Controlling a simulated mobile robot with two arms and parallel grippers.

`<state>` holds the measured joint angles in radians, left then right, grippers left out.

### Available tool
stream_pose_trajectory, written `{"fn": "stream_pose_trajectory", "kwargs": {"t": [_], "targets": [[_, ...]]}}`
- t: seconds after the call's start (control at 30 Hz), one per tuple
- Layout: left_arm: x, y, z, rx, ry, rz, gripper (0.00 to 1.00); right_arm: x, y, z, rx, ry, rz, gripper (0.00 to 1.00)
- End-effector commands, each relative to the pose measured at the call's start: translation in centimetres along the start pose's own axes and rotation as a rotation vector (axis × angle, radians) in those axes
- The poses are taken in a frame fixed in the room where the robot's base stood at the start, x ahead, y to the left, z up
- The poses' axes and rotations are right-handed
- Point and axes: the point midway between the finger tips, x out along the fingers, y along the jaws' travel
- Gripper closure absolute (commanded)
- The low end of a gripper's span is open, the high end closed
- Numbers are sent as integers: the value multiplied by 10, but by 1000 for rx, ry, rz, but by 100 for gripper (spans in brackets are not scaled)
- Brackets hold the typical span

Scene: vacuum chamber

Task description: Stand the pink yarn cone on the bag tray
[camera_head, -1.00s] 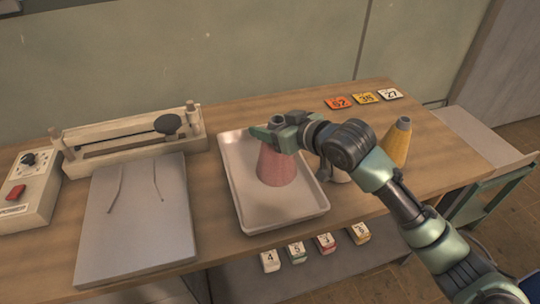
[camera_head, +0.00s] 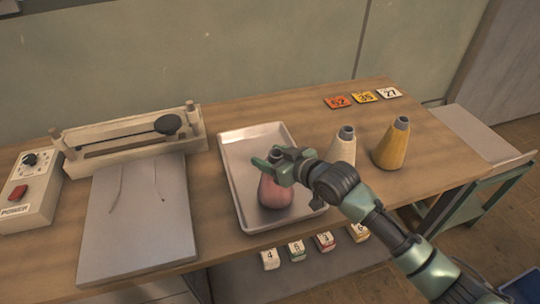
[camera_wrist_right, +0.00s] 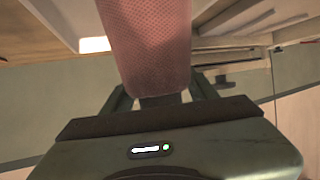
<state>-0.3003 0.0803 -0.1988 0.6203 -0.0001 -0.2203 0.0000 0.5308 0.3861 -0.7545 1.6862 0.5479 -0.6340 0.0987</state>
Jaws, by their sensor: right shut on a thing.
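My left gripper is not in view.
A cream cone (camera_head: 344,148) and a yellow cone (camera_head: 391,146) stand right of the tray, the cream one close behind my right arm. A sealer (camera_head: 130,140), a grey board (camera_head: 135,225) and a control box (camera_head: 28,190) are at left. Number cards (camera_head: 363,97) lie at the back right.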

Motion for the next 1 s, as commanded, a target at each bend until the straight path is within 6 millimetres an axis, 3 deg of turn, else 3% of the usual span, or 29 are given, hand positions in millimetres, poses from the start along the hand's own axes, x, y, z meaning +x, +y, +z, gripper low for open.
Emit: {"fn": "stream_pose_trajectory", "kwargs": {"t": [0.07,0.1,0.17,0.6,0.77,1.0], "targets": [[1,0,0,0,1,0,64,1,0,0,0,4,0,100],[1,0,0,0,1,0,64,1,0,2,0,0,0,39],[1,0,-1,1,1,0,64,1,0,2,0,0,0,22],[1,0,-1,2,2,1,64,-5,0,0,0,0,0,20],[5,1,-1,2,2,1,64,-30,1,1,-2,0,1,20],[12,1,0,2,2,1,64,-81,1,2,-3,0,2,20]]}}
